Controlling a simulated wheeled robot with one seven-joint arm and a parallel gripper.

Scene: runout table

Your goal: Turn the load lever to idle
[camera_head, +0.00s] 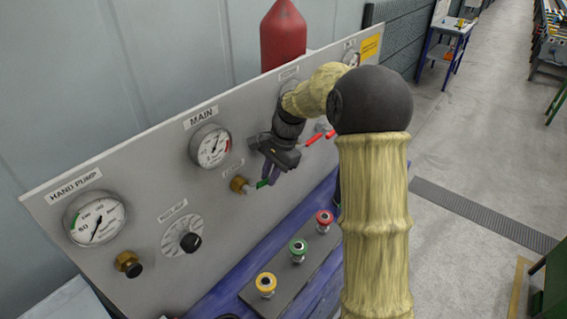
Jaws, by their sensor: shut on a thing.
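The load lever (261,184) has a green grip and comes out to the right from a brass valve (238,184) on the grey panel, below the MAIN gauge. The small label above it is too small to read surely. My gripper (269,177) is at the panel, with its dark fingers shut on the lever's outer end. The fingers hide that end. My yellowish arm comes in from the lower right and covers part of the panel's right side.
The panel (140,180) carries the MAIN gauge (211,146), the HAND PUMP gauge (95,218) and a black knob (190,242). Red levers (313,139) sit close right of my gripper. Open floor lies to the right.

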